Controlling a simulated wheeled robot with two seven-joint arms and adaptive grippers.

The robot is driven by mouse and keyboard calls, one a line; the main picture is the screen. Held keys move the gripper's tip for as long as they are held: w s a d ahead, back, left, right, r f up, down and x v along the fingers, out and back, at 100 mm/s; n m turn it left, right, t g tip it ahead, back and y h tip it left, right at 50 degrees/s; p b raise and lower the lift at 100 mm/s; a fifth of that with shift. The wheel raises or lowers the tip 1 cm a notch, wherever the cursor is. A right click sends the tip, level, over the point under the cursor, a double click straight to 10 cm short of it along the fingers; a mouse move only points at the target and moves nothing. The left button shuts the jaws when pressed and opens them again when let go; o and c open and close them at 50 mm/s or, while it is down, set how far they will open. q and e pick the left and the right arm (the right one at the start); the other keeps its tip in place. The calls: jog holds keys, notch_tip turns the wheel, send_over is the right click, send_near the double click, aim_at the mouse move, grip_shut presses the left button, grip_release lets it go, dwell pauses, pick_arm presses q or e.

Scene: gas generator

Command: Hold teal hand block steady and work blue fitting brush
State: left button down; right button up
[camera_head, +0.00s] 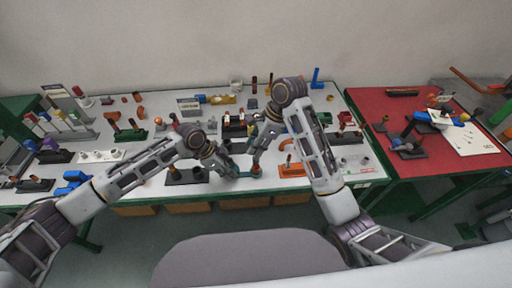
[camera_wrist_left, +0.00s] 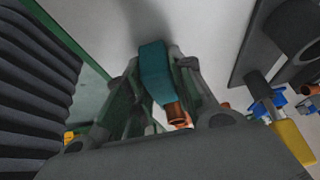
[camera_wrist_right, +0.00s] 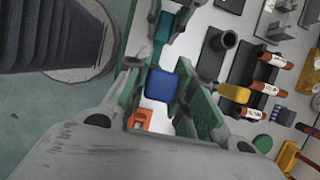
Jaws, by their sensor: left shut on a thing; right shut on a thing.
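My left gripper (camera_head: 236,173) is at the table's front middle, its fingers shut on the teal hand block (camera_wrist_left: 153,68). A copper-coloured round end (camera_wrist_left: 177,112) shows at the block's near end in the left wrist view. My right gripper (camera_head: 257,164) is just right of the left one, pointing down. Its fingers are shut on a blue block-like part, the blue fitting brush (camera_wrist_right: 161,84), in the right wrist view. The teal block also shows there (camera_wrist_right: 162,28), just beyond the blue part. Whether the two touch is hard to tell. Any bristles are hidden.
The white table (camera_head: 130,178) is crowded with racks, dark stands and small fittings behind my grippers. Orange pieces (camera_head: 291,170) lie right of them. A yellow-handled tool (camera_wrist_left: 292,140) lies near the left gripper. A red table (camera_head: 365,105) stands at right.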

dwell(0.4)
dwell(0.3)
pick_arm(q)
jog(key=c, duration=1.1)
grip_release()
jog(key=shift+a+r, duration=0.1)
jog(key=shift+r, duration=0.05)
jog(key=shift+v, duration=5.85)
